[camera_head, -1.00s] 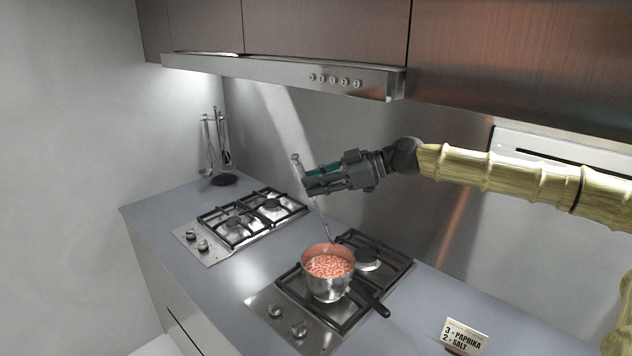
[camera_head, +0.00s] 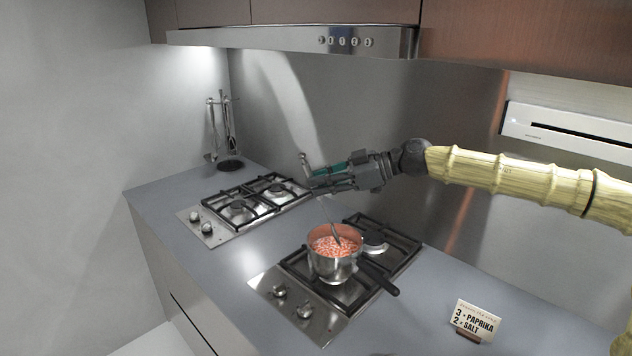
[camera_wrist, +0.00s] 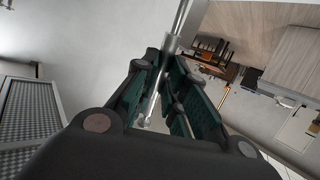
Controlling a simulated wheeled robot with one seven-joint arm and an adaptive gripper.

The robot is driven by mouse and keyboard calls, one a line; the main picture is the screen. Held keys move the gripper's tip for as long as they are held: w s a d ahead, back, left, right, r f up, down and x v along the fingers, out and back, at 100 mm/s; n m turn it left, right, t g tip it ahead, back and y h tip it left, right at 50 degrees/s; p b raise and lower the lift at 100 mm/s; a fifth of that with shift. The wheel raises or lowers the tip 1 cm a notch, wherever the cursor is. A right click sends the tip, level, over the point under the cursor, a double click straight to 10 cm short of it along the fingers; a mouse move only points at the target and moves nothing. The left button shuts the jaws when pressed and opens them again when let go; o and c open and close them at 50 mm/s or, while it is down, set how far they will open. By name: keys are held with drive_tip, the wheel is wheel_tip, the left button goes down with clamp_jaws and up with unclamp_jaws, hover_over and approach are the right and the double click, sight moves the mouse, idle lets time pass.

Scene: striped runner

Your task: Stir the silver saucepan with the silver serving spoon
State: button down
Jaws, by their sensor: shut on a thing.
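The silver saucepan (camera_head: 333,268) stands on the right-hand hob, its dark handle pointing to the lower right. It holds orange-red contents with pale bits. My gripper (camera_head: 318,181) is above and slightly left of the pan, shut on the silver serving spoon (camera_head: 326,212). The spoon's upper end sticks up beyond the fingers. Its lower end reaches down inside the pan's rim, at the contents; how deep it sits is not clear. In the wrist view the spoon's handle (camera_wrist: 181,28) runs between the green-padded fingers (camera_wrist: 158,90).
A second hob (camera_head: 240,207) to the left is empty. A utensil stand (camera_head: 229,163) with hanging tools is in the back corner. A small card (camera_head: 474,321) reading paprika and salt stands at the front right. The range hood (camera_head: 300,39) hangs above.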

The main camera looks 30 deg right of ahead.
wheel_tip(320, 180, down, 7)
drive_tip(key=d+b, duration=0.2)
drive_tip(key=shift+s+d+b, duration=0.2)
drive_tip(key=shift+d+b, duration=0.1)
drive_tip(key=shift+b, duration=0.05)
idle(0.5)
drive_tip(key=shift+d, duration=0.1)
idle(0.4)
